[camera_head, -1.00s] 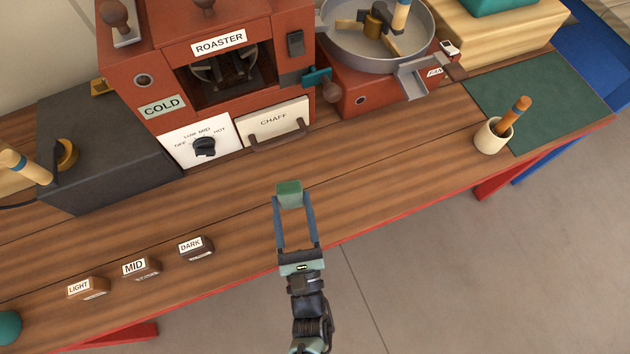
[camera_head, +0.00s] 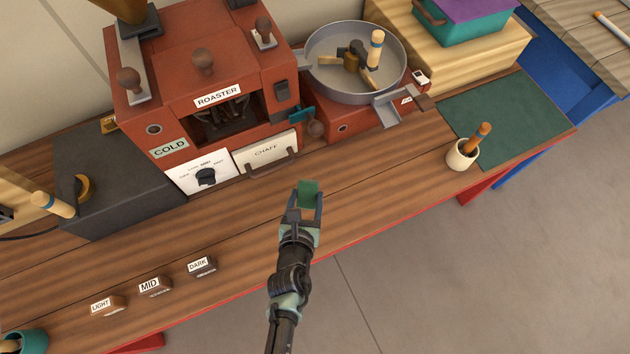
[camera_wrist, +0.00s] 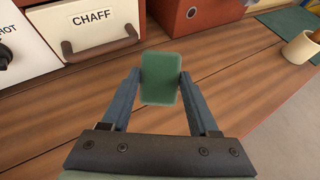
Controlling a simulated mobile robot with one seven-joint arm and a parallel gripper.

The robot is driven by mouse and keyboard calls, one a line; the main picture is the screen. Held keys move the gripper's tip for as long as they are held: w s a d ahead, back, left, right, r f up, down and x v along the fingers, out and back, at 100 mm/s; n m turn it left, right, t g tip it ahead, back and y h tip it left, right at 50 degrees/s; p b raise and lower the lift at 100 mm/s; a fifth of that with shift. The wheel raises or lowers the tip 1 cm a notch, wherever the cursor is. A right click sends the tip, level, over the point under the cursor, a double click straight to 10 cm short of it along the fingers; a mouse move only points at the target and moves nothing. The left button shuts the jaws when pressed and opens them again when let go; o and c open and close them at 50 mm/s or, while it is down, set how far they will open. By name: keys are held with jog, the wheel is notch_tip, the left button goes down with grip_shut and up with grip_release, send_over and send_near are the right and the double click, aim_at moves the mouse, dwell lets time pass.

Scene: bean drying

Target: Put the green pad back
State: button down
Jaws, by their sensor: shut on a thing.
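The green pad (camera_head: 308,193) is a small block held between the fingertips of my gripper (camera_head: 304,202). It also shows in the wrist view (camera_wrist: 160,78), where both fingers of my gripper (camera_wrist: 160,84) press on its sides. The pad is in front of the chaff drawer (camera_head: 266,152), over the wooden bench (camera_head: 225,230). I cannot tell how high it is above the wood. A dark green mat (camera_head: 505,120) lies at the bench's right end, with a cream cup (camera_head: 460,155) holding a wooden-handled tool (camera_head: 480,136) at its near left edge.
The red roaster (camera_head: 185,80) and the round cooling pan (camera_head: 322,72) stand along the back. Blocks labelled light (camera_head: 108,306), mid (camera_head: 154,287) and dark (camera_head: 202,266) sit at front left. Bench wood between gripper and cup is clear. A teal box (camera_head: 470,28) stands at upper right.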

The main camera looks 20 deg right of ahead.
jog(key=shift+d+r+m+g+p, duration=0.15)
jog(key=shift+r+m+g+p, duration=0.15)
jog(key=shift+g+p, duration=0.25)
jog(key=shift+s+d+r+m+g+p, duration=0.15)
jog(key=shift+r+m+g+p, duration=0.2)
jog(key=shift+g+p, duration=0.2)
jog(key=s+r+m+g+p, duration=0.1)
jog(key=g+p, duration=0.1)
jog(key=s+r+m+g+p, duration=0.1)
jog(key=r+p, duration=0.1)
jog(key=shift+d+m+g+y+p, duration=0.1)
jog(key=shift+m+g+y+p, duration=0.2)
jog(key=shift+m+g+p, duration=0.1)
jog(key=s+a+r+m+g+y+p, duration=0.2)
jog(key=s+r+m+g+p, duration=0.1)
jog(key=s+p, duration=0.1)
jog(key=shift+s+r, duration=0.4)
jog(key=shift+s, duration=0.35)
